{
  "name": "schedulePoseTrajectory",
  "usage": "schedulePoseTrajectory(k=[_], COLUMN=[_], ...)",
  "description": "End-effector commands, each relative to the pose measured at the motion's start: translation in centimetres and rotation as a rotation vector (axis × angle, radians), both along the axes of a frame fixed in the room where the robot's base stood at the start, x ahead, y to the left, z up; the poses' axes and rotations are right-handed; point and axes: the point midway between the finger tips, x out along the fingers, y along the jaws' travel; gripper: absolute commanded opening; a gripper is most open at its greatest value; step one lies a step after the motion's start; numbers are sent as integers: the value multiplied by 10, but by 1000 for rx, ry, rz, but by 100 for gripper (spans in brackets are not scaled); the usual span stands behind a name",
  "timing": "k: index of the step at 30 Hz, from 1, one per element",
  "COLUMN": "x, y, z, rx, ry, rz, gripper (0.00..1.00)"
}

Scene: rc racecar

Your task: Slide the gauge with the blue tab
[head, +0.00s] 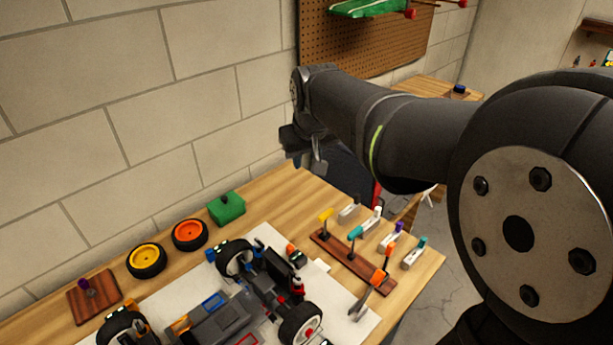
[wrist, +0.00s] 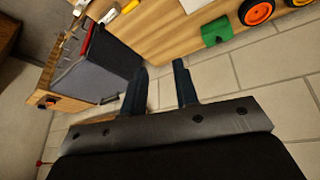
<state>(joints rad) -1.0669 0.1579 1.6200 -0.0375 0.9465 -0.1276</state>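Small pale gauge-like pieces stand along the table's right side in the head view. One at the right end (head: 414,254) has a teal-blue tab; one beside it (head: 391,238) has a purple tab. Others (head: 350,209) stand farther back, one of them with a teal part. I cannot tell for certain which tab counts as blue. My gripper (head: 308,160) is raised near the table's back edge, away from these pieces. In the wrist view my gripper (wrist: 160,66) has its two fingers apart, with nothing between them.
A wooden tool rack (head: 343,259) stands left of the pale pieces. An RC car (head: 235,310) lies on a white sheet. A green block (head: 228,208), an orange wheel (head: 189,235) and a yellow wheel (head: 146,260) stand along the wall. A dark red-edged chest (wrist: 92,65) is beyond the table.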

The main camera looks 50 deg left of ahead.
Motion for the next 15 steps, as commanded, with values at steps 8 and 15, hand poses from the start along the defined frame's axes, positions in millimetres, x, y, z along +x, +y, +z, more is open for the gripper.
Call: schedulePoseTrajectory(k=[8,15], x=[-30,-96], y=[68,157], z=[-45,-124], rx=[-15,-33], ry=[30,66], rz=[95,230], gripper=[0,0])
